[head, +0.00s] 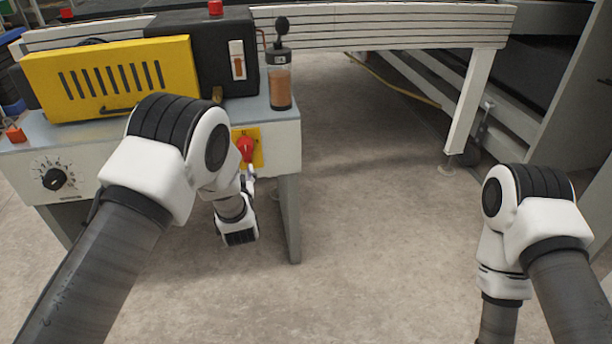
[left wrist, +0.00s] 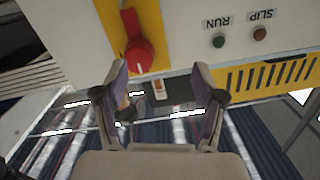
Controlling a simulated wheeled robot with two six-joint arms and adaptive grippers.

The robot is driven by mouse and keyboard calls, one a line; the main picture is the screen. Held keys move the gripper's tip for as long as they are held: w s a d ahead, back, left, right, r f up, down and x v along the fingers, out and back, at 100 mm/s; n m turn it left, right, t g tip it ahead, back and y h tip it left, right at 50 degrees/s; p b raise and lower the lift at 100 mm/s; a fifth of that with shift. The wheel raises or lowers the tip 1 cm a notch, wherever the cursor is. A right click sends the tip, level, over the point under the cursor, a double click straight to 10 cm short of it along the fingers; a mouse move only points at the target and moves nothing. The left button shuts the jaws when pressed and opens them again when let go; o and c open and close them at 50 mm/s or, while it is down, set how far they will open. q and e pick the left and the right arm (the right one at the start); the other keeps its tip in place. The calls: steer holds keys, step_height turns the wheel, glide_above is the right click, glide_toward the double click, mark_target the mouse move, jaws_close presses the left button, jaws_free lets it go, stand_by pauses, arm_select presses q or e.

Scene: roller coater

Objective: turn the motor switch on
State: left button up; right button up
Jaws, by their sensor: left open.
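The motor switch is a red rotary knob (head: 245,148) on a yellow plate (head: 257,160), at the right end of the pale machine front. It also shows in the left wrist view (left wrist: 138,52), at upper left. My left gripper (left wrist: 160,80) is open and empty, its two fingers spread apart. The knob lies just ahead of its left finger in the picture, left of the middle of the gap; I cannot tell whether they touch. In the head view my left gripper is mostly hidden by my own arm, just below the knob. My right gripper is out of frame.
In the left wrist view a green button (left wrist: 219,41) and a red-brown button (left wrist: 260,34) sit beside the plate, labelled RUN and SLIP. A black dial (head: 54,179), a yellow slotted cover (head: 110,78) and an amber bottle (head: 280,85) are nearby.

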mark_target(246, 152)
arm_select(q)
steer(key=w+d+b, duration=0.1)
steer(key=w+d+t+b, duration=0.1)
steer(key=shift+w+d+r+b, duration=0.15)
steer(key=shift+d+b, duration=0.1)
steer(key=shift+b, duration=0.1)
steer(key=b+x, duration=0.2)
steer(key=x, duration=0.4)
steer(key=shift+w, duration=0.6)
steer(key=shift+r, duration=0.1)
steer(key=c, duration=1.1)
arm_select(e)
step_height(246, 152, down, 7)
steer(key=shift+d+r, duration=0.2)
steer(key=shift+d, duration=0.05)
